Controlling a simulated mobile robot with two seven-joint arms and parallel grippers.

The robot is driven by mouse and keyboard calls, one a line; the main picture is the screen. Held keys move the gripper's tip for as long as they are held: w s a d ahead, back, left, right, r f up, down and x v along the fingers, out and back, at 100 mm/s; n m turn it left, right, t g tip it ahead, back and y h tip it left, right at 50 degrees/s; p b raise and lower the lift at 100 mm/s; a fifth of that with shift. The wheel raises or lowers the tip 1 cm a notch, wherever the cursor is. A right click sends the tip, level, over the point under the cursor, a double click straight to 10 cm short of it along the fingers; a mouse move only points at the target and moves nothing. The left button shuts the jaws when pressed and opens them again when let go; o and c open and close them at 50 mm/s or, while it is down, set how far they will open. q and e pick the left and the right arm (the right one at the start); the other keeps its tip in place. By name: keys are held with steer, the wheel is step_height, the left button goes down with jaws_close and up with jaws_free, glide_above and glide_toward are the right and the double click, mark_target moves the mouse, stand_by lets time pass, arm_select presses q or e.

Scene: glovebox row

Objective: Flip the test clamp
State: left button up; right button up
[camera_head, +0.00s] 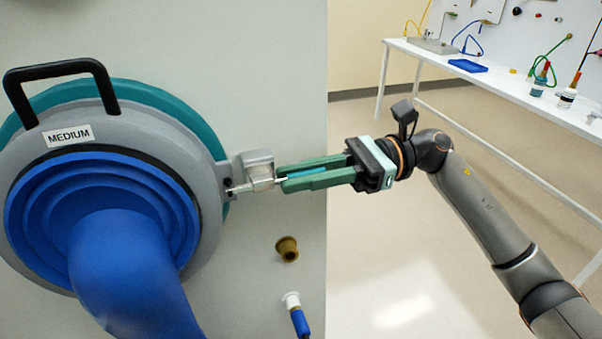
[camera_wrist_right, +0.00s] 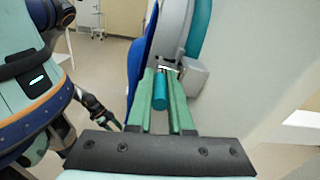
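The test clamp (camera_head: 259,169) is a small grey metal block on the right edge of the round glove port's grey ring, with a teal-blue handle sticking out to the right. My right gripper (camera_head: 282,178) has long green fingers pointing left along the handle, with the tips close to the block. In the right wrist view the teal handle (camera_wrist_right: 160,90) lies lengthwise between the fingers (camera_wrist_right: 161,75), which look closed against its sides. The grey block also shows there (camera_wrist_right: 193,76), just beyond the tips. My left gripper is outside the head view; a small dark arm part shows in the wrist view, fingers unclear.
The port's grey ring (camera_head: 215,165) carries a MEDIUM label (camera_head: 69,136) and a black handle (camera_head: 62,68). A blue glove (camera_head: 125,255) bulges from it. A brown knob (camera_head: 287,249) and a blue-white fitting (camera_head: 296,312) project below the clamp. A white bench (camera_head: 500,78) stands far right; floor between is clear.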

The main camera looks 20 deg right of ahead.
jaws_close()
stand_by(1.0)
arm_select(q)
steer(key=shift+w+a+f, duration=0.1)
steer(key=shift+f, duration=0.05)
